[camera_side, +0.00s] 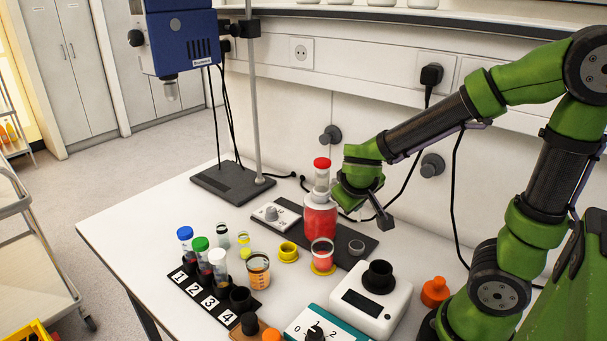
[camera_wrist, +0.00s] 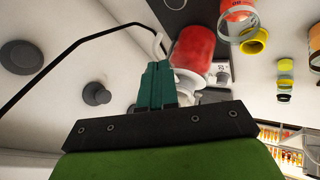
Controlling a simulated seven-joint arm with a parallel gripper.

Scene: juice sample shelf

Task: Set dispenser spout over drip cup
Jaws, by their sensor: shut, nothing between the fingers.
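The dispenser (camera_side: 320,218) is a red bottle with a white collar and a red-capped clear tube on top. It stands upright on a dark base plate. Its red body also shows in the wrist view (camera_wrist: 193,52). A white hooked spout (camera_wrist: 158,42) shows there beside the fingertips, off to the side away from the clear cup. The clear cup with red in it (camera_side: 322,254), apparently the drip cup, stands in front of the dispenser on a yellow ring. My gripper (camera_wrist: 156,68) is shut and empty, close beside the dispenser's collar; I cannot tell whether it touches the spout.
A yellow ring holder (camera_side: 288,252) stands left of the cup, a dark round cap (camera_side: 356,247) right of it. A numbered tube rack (camera_side: 215,293), a beaker (camera_side: 258,271) and a white device (camera_side: 371,299) stand nearer. The table's left part is clear.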

